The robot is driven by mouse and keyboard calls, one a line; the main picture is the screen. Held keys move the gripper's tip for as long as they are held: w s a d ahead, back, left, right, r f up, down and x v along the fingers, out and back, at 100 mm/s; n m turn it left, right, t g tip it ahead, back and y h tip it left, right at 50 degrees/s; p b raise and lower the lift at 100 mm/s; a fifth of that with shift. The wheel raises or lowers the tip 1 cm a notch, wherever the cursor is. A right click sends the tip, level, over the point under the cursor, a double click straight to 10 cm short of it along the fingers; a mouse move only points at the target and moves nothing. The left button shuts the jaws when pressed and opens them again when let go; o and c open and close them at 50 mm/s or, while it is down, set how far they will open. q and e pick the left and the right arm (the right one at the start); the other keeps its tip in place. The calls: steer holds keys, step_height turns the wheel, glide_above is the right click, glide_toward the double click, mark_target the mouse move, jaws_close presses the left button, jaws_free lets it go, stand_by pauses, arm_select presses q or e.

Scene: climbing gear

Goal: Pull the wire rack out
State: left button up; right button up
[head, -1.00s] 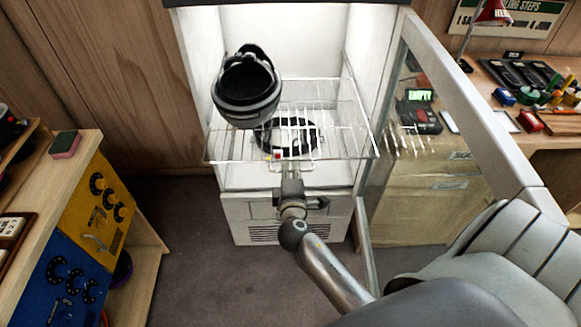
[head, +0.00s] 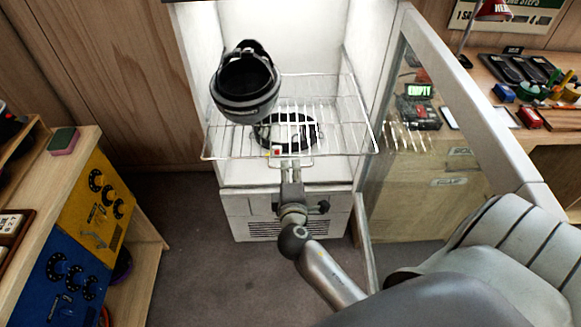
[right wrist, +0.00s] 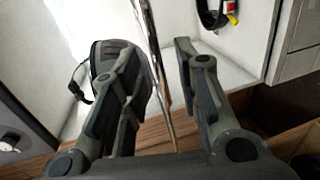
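The wire rack (head: 345,118) sits inside the open white cabinet, its front edge near the opening. In the right wrist view a wire of the rack (right wrist: 152,45) runs between my finger pads. My right gripper (head: 291,166) is at the middle of the rack's front edge; in the wrist view (right wrist: 160,75) its fingers are apart, with a gap on both sides of the wire. A dark helmet (head: 245,88) is at the rack's left side and also shows in the wrist view (right wrist: 110,62). My left gripper is not in view.
A black ring-shaped strap (head: 285,130) shows through the rack wires; I cannot tell what it rests on. The open glass door (head: 405,150) stands to the right of my arm. A wooden cabinet (head: 90,210) is at left. The floor (head: 190,260) between is clear.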

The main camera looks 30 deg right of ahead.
steer(key=v, duration=0.9)
steer(key=s+a+f+g+y, duration=0.2)
steer(key=s+f, duration=0.1)
steer(key=f, duration=0.7)
steer(key=s+a+f+m+g+y, duration=0.1)
steer(key=s+a+f+g+y, duration=0.1)
steer(key=f, duration=0.7)
steer(key=s+a+f+g+y, duration=0.1)
steer(key=s+a+f+y, duration=0.15)
steer(key=f, duration=0.75)
steer(key=s+d+f+m+g, duration=0.1)
steer(key=s+f+m+g, duration=0.1)
steer(key=s+f, duration=0.4)
steer(key=s+d+f+m+g+y, duration=0.1)
steer(key=s+f, duration=0.5)
steer(key=s, duration=0.6)
steer(key=s+d+f+m+g, duration=0.1)
steer(key=s+f+m+g, duration=0.3)
steer(key=s+f, duration=0.3)
steer(key=shift+s+d+m+y, duration=0.35)
steer(key=shift+s+m, duration=0.35)
steer(key=shift+s, duration=0.5)
